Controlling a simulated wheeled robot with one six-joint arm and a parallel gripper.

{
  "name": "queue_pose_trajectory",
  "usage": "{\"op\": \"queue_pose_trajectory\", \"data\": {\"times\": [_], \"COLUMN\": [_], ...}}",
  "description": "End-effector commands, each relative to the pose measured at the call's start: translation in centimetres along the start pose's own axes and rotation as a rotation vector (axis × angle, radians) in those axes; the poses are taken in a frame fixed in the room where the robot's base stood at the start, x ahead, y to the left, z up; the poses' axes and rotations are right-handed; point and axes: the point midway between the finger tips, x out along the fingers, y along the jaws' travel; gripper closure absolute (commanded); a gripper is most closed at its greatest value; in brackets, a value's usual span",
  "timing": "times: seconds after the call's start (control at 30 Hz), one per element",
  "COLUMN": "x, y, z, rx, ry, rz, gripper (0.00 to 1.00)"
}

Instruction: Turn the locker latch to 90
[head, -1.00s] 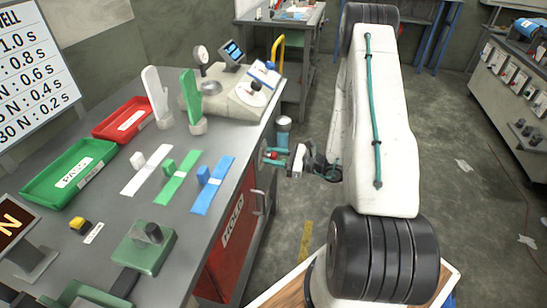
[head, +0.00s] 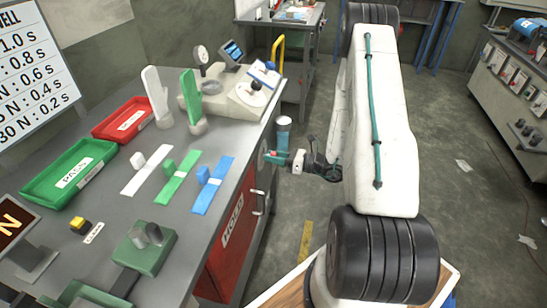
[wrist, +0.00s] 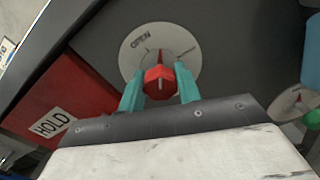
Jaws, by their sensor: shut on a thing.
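The latch is a red knob (wrist: 160,82) on a round white dial plate (wrist: 190,62) marked OPEN, on the dark bench side in the wrist view. The teal fingers of my gripper (wrist: 159,76) stand on either side of the knob and are shut on it. A pointer mark on the plate shows just above the knob. In the head view my gripper (head: 272,157) reaches left to the bench's side, and its fingers largely hide the knob there. The red locker door (head: 233,236) marked HOLD is below and left, and its front also shows in the wrist view (wrist: 72,92).
The bench top (head: 150,205) holds trays, coloured strips and a gauge machine (head: 240,98). The floor (head: 470,215) to the right is open.

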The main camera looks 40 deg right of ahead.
Motion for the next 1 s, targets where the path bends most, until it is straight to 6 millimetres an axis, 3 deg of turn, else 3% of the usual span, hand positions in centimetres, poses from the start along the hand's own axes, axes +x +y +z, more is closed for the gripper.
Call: {"op": "queue_pose_trajectory", "data": {"times": [0.7, 1.0], "x": [-0.04, -0.04], "y": [0.02, 0.01], "z": [-0.20, -0.24], "rx": [0.675, 0.889], "ry": [0.002, 0.003], "rz": [0.000, 0.000], "gripper": [0.89, 0.89]}}
